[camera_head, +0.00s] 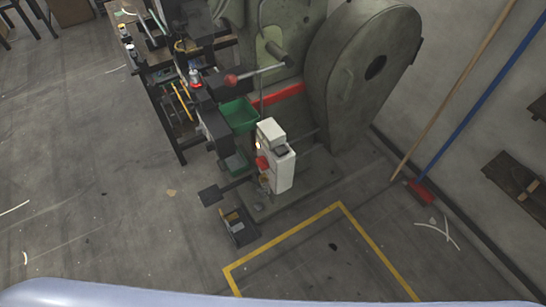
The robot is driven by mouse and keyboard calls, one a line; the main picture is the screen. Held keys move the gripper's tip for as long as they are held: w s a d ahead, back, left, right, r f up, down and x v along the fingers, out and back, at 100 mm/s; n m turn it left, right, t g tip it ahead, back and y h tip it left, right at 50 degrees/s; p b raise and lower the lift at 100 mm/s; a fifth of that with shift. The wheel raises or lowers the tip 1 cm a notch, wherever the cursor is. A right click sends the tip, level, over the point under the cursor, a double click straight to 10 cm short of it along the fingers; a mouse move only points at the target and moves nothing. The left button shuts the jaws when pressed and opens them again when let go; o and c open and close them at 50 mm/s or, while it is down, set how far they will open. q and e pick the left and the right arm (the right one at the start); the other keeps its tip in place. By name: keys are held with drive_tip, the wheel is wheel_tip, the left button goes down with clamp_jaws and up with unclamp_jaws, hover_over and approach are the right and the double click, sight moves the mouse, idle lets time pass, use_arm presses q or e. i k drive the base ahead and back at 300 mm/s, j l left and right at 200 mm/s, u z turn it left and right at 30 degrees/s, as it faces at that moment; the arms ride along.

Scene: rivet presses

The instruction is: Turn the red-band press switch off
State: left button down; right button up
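A grey-green rivet press (318,82) with a large round wheel guard stands at the upper middle. A red band (278,98) runs across its body. A white switch box (277,158) is at the press's front, low down. It has a red part (262,162) on its left face and a small light-coloured spot above that. The switch's position is too small to tell. Neither of my grippers shows in the head view.
A green bin (239,114) and a worktable with tools (150,60) stand left of the box. A pedal (210,195) and a small dark crate (237,228) are on the floor. Yellow tape (290,235) marks mostly open floor in front. Brooms (480,100) lean right.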

sight(262, 162)
drive_tip(key=z, duration=0.3)
drive_tip(key=i+j+z, duration=0.1)
drive_tip(key=j+z, duration=0.85)
drive_tip(key=j, duration=0.15)
drive_tip(key=j+z, duration=0.5)
drive_tip(key=k+j, duration=0.05)
drive_tip(key=j, duration=0.05)
